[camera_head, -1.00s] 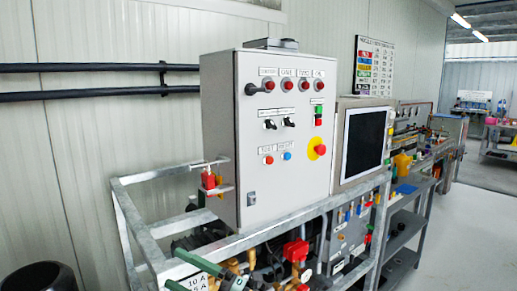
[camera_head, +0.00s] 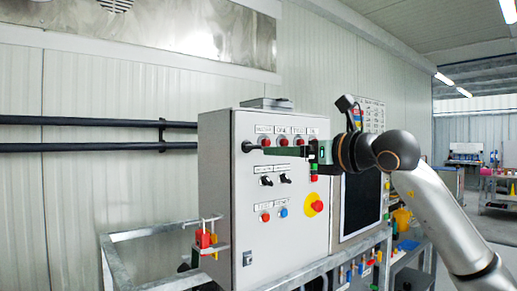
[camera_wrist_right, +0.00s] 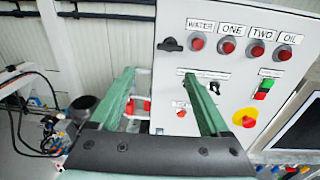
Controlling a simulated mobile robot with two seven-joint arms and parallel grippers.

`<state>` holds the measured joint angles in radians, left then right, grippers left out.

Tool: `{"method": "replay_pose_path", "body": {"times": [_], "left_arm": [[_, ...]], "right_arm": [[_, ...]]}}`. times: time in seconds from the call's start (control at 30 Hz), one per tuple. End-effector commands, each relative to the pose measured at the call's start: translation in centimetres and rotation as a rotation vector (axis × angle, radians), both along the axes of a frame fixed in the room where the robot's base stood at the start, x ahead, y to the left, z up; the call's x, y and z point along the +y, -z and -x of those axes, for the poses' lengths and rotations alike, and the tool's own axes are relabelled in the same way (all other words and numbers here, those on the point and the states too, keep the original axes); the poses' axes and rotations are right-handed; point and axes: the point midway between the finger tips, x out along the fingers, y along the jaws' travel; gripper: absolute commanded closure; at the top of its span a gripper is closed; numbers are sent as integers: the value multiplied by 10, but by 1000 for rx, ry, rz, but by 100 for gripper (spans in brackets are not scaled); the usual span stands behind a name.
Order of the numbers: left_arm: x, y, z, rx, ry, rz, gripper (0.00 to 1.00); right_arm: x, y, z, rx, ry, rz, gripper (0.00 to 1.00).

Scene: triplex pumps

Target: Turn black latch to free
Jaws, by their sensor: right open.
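The black latch (camera_head: 248,147) is at the upper left of the grey control cabinet's front door (camera_head: 235,205), left of the row of red buttons. It also shows in the right wrist view (camera_wrist_right: 170,44), lying about horizontal beyond my fingertips. My right gripper (camera_head: 272,150) reaches in from the right in front of the cabinet, its green fingers pointing left toward the latch. In the wrist view the fingers (camera_wrist_right: 157,74) are spread wide with nothing held between them. Whether they touch the latch in the head view I cannot tell. My left gripper is not in view.
Red buttons (camera_wrist_right: 229,46) sit just right of the latch, with black switches (camera_wrist_right: 214,87) and a yellow-ringed red stop button (camera_head: 313,205) lower. A screen (camera_head: 362,205) stands right of the cabinet. A metal frame (camera_head: 150,228) and red valve (camera_head: 205,240) are at left.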

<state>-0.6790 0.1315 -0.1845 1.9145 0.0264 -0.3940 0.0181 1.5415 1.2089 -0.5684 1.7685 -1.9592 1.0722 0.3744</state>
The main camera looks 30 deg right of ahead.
Motion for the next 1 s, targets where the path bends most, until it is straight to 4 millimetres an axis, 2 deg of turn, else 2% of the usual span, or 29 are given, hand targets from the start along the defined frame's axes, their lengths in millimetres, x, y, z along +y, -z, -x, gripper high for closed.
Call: {"method": "replay_pose_path", "body": {"times": [0.1,0.23,0.7,0.83,1.0], "left_arm": [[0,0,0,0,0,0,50],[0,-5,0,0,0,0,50],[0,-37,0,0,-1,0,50],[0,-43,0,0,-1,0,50],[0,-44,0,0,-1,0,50]], "right_arm": [[-14,-10,7,-17,49,10,20],[-14,-12,-3,-15,53,11,20],[-5,-13,-92,-14,49,11,20],[-4,-13,-107,-16,49,11,20],[-4,-11,-115,-18,50,12,20]]}}
